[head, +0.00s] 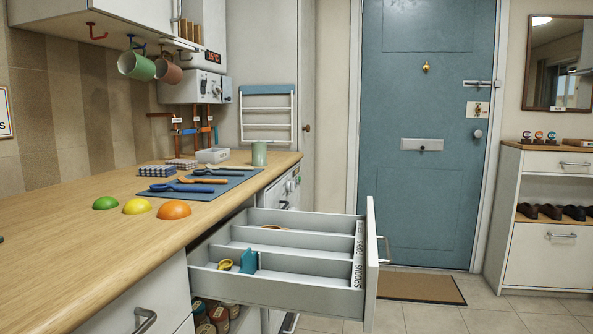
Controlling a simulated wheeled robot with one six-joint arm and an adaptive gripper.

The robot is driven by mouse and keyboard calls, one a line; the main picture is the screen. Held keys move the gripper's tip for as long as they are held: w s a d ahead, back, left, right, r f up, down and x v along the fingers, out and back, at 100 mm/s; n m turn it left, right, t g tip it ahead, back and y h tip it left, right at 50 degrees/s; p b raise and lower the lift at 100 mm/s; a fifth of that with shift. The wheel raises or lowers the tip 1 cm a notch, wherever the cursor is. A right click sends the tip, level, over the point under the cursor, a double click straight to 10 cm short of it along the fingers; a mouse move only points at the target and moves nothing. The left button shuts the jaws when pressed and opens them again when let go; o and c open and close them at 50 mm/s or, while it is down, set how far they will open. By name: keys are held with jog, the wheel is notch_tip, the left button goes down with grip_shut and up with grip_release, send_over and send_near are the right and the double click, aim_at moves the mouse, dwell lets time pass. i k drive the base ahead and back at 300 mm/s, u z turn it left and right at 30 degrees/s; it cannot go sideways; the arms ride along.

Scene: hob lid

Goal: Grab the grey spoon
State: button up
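A blue-grey mat (216,184) lies on the wooden worktop, with several utensils on it. A pale grey utensil (236,168) lies at the mat's far edge; it looks like the grey spoon, but it is too small to be sure. In front of it are a dark blue utensil (212,172), an orange-handled one (203,181) and a blue one (180,187). My gripper is not in view.
An open drawer (285,285) with labelled compartments juts out below the worktop (70,235), holding a blue piece (249,261) and a yellow item (225,265). Green (105,203), yellow (137,206) and orange (174,210) domes sit near the mat. A green cup (259,154) stands behind.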

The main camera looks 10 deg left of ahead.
aim_at(200, 172)
jog(key=z, duration=1.35)
jog(key=i, duration=2.2)
jog(key=u, duration=3.9)
jog(key=k, duration=0.25)
